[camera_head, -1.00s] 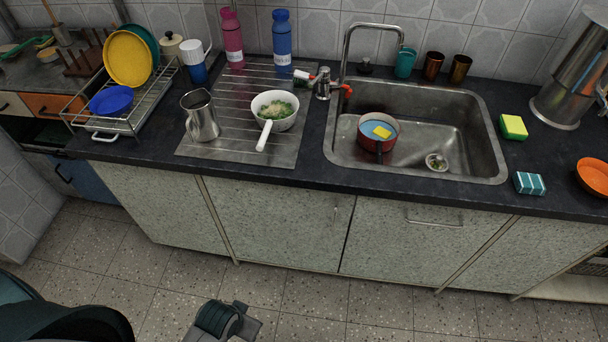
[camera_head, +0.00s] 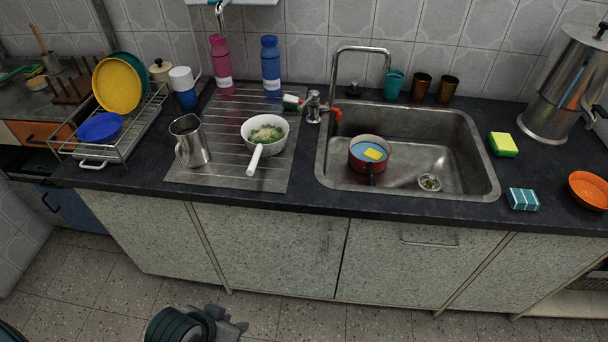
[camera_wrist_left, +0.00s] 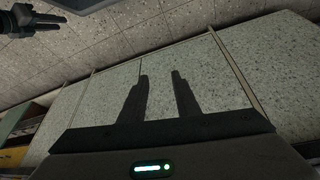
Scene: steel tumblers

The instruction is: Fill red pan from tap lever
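The red pan (camera_head: 354,159) stands in the sink (camera_head: 455,187), left of the drain, its dark handle pointing to the front. Its inside looks blue, with a yellow piece in it; I cannot tell whether it holds water. The tap (camera_head: 334,75) has a tall bent spout with its end right of the pan. A red tap lever (camera_head: 337,114) sits low at the tap's base. No stream shows. My left gripper is low in front of the cabinets, partly seen at the bottom of the head view; in the left wrist view (camera_wrist_left: 160,76) its fingers are apart and empty.
A white pan (camera_head: 276,129) with food and a steel jug (camera_head: 191,142) stand left of the sink. A yellow-green sponge (camera_head: 503,144), a teal-striped block (camera_head: 522,199) and an orange bowl (camera_head: 589,190) lie to the right. Cups (camera_head: 394,84) stand behind.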

